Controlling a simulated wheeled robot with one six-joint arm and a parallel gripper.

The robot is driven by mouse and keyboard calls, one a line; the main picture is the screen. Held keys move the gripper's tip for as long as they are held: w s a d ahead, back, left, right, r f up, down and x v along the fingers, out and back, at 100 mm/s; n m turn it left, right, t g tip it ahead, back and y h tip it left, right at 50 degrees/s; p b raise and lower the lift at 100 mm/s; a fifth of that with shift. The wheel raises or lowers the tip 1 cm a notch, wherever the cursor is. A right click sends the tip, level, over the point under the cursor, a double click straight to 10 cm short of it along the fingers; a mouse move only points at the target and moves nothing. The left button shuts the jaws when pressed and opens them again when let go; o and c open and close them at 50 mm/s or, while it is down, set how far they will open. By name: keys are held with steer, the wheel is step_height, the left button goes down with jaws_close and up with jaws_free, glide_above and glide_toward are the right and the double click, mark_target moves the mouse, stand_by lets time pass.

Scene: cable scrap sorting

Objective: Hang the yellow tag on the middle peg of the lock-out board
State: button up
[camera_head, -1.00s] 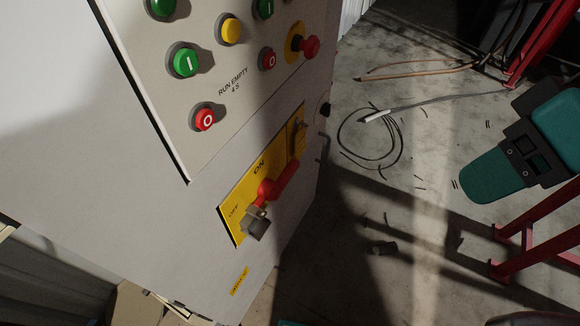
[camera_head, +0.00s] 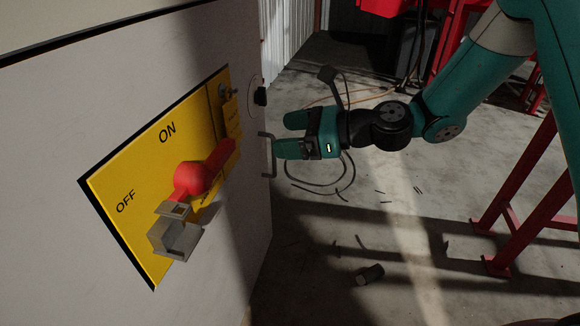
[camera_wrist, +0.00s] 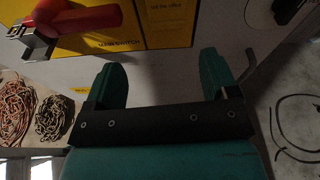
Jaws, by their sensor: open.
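A yellow switch plate (camera_head: 150,215) with ON and OFF lettering is on the pale cabinet; its red handle (camera_head: 205,172) points up and right. A smaller yellow piece with print (camera_head: 231,112) sits at the plate's right end below a small metal fitting (camera_head: 226,92); I cannot tell if it is the tag. It also shows in the wrist view (camera_wrist: 168,22). My gripper (camera_head: 281,135) is open and empty, right of the plate by the cabinet edge. Its fingers also show in the wrist view (camera_wrist: 161,68). I cannot make out a board with pegs.
A metal pull handle (camera_head: 267,156) on the cabinet edge is close to my fingers. A black knob (camera_head: 260,96) is above it. A grey bracket (camera_head: 176,238) juts out under the red handle. Red stands (camera_head: 520,190) are at right. Cable heaps (camera_wrist: 50,118) show at left.

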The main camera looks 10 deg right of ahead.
mark_target(236, 135)
steer(key=shift+m, duration=0.6)
steer(key=x, duration=0.7)
steer(key=shift+w+d+f, duration=0.2)
steer(key=shift+w, duration=0.2)
steer(key=shift+p+x, duration=0.75)
steer(key=shift+x, duration=0.85)
steer(key=shift+f, duration=0.2)
steer(key=c, duration=0.7)
steer(key=shift+o, duration=0.2)
steer(key=shift+r+p, duration=0.65)
steer(key=shift+p, duration=0.3)
steer(key=shift+d, duration=0.1)
